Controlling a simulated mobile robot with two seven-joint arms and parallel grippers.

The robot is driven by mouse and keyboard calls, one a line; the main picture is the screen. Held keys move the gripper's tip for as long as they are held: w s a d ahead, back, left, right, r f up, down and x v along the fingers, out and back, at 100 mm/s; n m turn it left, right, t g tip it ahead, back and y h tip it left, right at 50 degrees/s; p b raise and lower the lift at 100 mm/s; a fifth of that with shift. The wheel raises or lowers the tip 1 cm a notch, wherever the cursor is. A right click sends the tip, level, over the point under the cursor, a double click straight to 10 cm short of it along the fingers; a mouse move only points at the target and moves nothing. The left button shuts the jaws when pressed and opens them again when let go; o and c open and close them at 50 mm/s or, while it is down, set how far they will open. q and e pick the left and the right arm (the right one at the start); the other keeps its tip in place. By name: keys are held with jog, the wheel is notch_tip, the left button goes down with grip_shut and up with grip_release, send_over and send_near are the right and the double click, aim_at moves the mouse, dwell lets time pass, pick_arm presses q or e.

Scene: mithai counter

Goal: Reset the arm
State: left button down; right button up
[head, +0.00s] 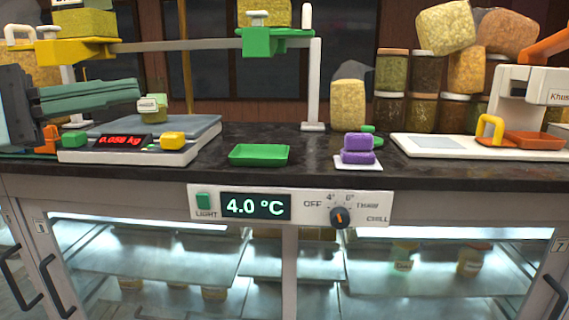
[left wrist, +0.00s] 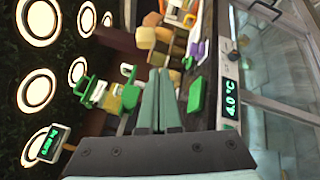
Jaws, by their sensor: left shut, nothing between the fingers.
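My left gripper (head: 137,88) reaches in from the left in the head view, its teal fingers level above the weighing scale (head: 190,152). It is shut and empty. In the left wrist view its two fingers (left wrist: 159,72) lie side by side, closed together. A small greenish jar-like item (head: 152,107) with a pale label stands on the scale, close to the fingertips in the picture; whether they touch cannot be told. The scale's display reads 0.058 kg. My right gripper shows in neither view.
A green tray (head: 259,154) and stacked purple pieces (head: 358,150) on a white sheet (head: 343,163) lie on the dark counter. A rail with a green bracket (head: 262,42) spans behind. A white machine (head: 527,88) and stacked jars (head: 426,73) stand right.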

pick_arm(q)
jog(key=w+d+f+n+t+h+p, duration=0.1)
jog(key=w+f+n+t+h, duration=0.2)
jog(key=f+n, duration=0.55)
jog(key=w+d+f+n+t+p, duration=0.15)
jog(key=w+f+n, duration=0.35)
jog(key=n, duration=0.7)
notch_tip(320, 180, down, 21)
jog(key=a+n+t+y+p, duration=0.25)
jog(key=n+t+y, duration=0.35)
jog(key=n+y, duration=1.1)
jog(key=s+f+n+g, duration=0.2)
jog(key=s+f+n, duration=0.2)
jog(key=f+n, duration=0.45)
jog(key=s+f+n+g, duration=0.3)
jog(key=s+f+n, duration=0.2)
jog(key=f+n, duration=0.3)
jog(key=s+d+f+n+g, duration=0.2)
jog(key=s+f+n+g, duration=0.3)
jog(key=s+f, duration=0.7)
jog(key=s+p, duration=0.1)
jog(key=s, duration=0.1)
jog(key=shift+s+d+f+n+g, duration=0.3)
jog(key=shift+s+d+f+g, duration=0.05)
